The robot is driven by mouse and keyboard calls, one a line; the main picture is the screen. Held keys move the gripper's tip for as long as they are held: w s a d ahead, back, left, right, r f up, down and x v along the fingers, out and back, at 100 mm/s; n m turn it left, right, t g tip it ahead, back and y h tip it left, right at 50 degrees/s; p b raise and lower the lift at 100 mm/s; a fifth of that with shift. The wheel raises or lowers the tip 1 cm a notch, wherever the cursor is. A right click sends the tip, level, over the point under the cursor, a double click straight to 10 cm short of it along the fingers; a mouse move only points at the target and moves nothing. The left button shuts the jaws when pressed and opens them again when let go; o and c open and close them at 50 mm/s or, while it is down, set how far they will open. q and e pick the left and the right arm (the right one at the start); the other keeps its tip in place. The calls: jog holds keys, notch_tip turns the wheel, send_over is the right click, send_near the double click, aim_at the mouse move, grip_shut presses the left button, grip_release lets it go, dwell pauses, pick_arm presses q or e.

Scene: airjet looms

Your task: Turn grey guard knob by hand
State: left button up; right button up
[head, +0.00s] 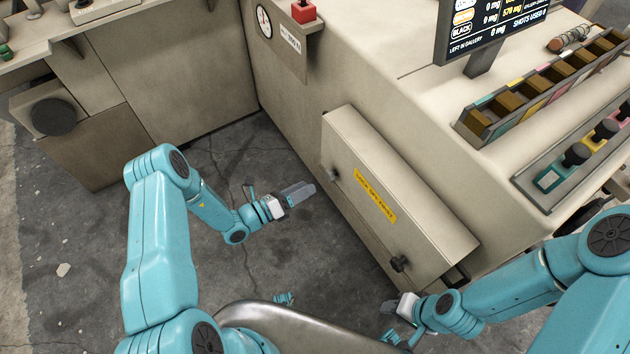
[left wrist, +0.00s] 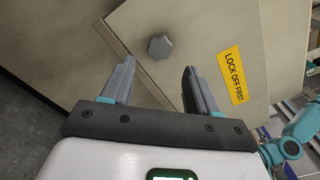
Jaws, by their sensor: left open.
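The grey guard knob (head: 334,175) sits near the left end of the beige guard box (head: 430,215), which has a yellow label (head: 376,196). In the left wrist view the hexagonal grey knob (left wrist: 160,46) stands out from the panel, just beyond my fingertips and between their lines. My left gripper (head: 303,190) is open and empty, left of the knob and apart from it; its two fingers also show in the left wrist view (left wrist: 158,68). My right gripper (head: 390,307) is low, below the guard's near end; its jaws are too small to read.
A dark knob (head: 400,263) is on the guard's near end. The loom body (head: 290,110) rises behind, with a gauge (head: 264,21) and a red button (head: 303,11). A tray of compartments (head: 540,85) lies on top. Bare floor (head: 290,250) is free below.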

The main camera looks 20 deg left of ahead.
aim_at(328, 177)
pick_arm(q)
jog(key=b+x, duration=0.1)
jog(key=x, duration=0.5)
jog(key=shift+d+f, duration=0.1)
jog(key=shift+d, duration=0.1)
jog(key=shift+w, duration=0.25)
jog(key=shift+d, duration=0.1)
jog(key=c, duration=0.8)
jog(key=shift+o, duration=0.2)
